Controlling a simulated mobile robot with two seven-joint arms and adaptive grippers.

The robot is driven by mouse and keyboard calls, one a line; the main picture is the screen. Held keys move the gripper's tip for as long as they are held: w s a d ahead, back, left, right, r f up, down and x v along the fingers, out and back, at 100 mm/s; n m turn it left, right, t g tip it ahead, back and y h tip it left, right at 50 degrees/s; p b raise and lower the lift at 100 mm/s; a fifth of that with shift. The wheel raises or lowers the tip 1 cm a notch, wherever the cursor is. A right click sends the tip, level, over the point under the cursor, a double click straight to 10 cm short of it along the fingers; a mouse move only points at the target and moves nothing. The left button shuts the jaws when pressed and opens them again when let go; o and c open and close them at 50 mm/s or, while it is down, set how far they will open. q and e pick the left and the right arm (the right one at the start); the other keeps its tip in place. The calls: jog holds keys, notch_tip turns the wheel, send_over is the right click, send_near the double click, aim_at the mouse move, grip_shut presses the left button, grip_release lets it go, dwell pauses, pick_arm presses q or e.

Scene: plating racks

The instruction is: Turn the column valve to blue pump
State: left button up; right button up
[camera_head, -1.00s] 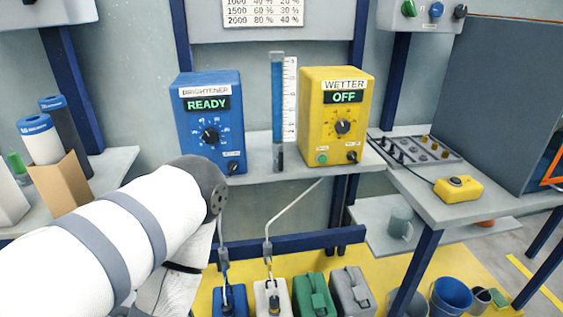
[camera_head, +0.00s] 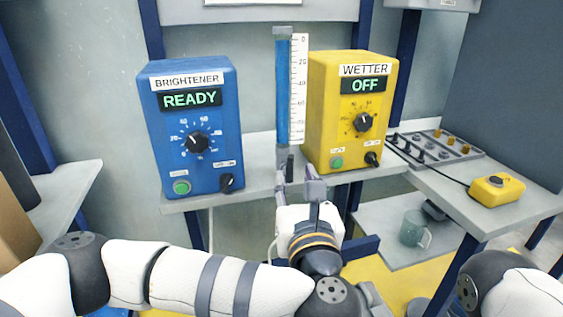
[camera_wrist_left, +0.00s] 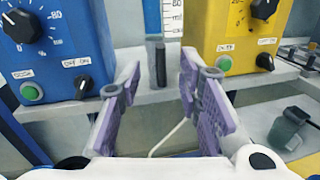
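The clear column (camera_head: 283,95) with blue liquid and a white scale stands between the blue brightener pump (camera_head: 195,130) and the yellow wetter pump (camera_head: 345,110). The dark column valve (camera_wrist_left: 157,62) is at the column's foot, upright in the left wrist view; in the head view my fingers partly hide this area. My left gripper (camera_head: 297,182) is just below and in front of it. In the left wrist view my left gripper (camera_wrist_left: 160,78) is open and empty, its purple-padded fingers apart with the valve between and beyond them. My right gripper is out of view.
The brightener display reads READY and the wetter display reads OFF. Pump knobs and buttons flank the valve closely.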

aim_at(291, 161)
pick_arm(q)
jog(key=w, duration=0.5)
jog(key=w+a, duration=0.1)
jog(key=w, duration=0.2)
grip_shut()
